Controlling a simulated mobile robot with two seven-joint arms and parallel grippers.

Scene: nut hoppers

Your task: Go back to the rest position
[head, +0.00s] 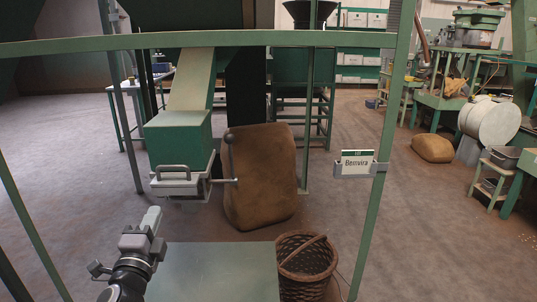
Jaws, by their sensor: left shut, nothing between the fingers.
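My left gripper (151,219) is at the lower left of the head view, pointing up and away, with its fingers together and nothing held. It is in front of and below the green hopper outlet (180,140), apart from it. The outlet has a grey metal slide gate (180,185) with a handle in front and a lever with a ball knob at its right. My right gripper is not in view.
A green platform (225,272) lies right of my left gripper, with a wicker basket (304,262) beside it. A brown sack (260,180) stands behind. Green posts and a crossbar (330,38) frame the hopper. A sign (357,163) reads "Benvira".

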